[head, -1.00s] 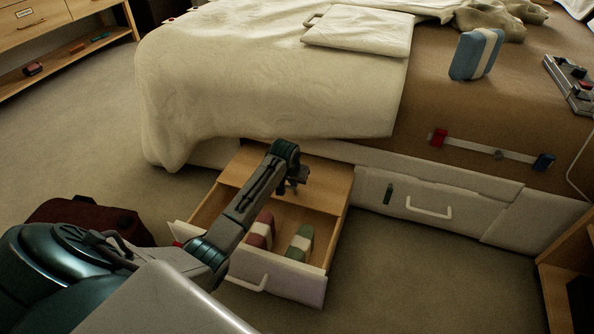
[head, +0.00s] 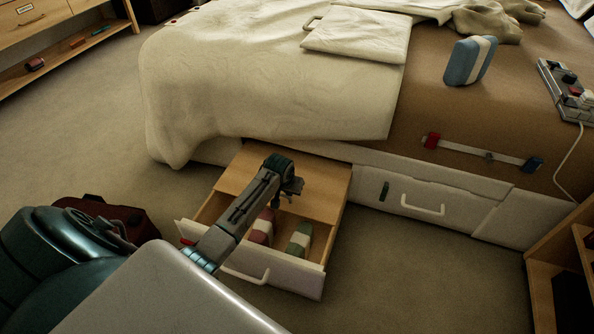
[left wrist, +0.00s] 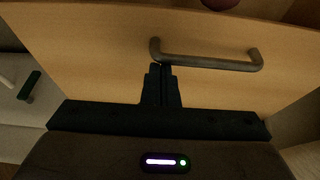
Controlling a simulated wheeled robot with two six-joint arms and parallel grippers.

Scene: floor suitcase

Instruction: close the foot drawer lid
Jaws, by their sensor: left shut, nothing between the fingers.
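The foot drawer (head: 302,274) stands pulled out from the bed base, with a white front and wooden sides. Its flat wooden lid (head: 240,172) covers the rear part, and the front part is uncovered. My left gripper (head: 293,190) is over the lid's front area, partly hidden by its own arm. In the left wrist view the shut, empty fingertips (left wrist: 161,69) are at the left end of the lid's dark bar handle (left wrist: 208,61). I cannot tell whether they touch it. My right gripper is not in view.
A red-and-white block (head: 262,228) and a green-and-white block (head: 300,238) lie in the drawer's open front part. A closed drawer (head: 430,198) is to the right. A dark red case (head: 118,217) lies on the floor at left. Carpet in front is clear.

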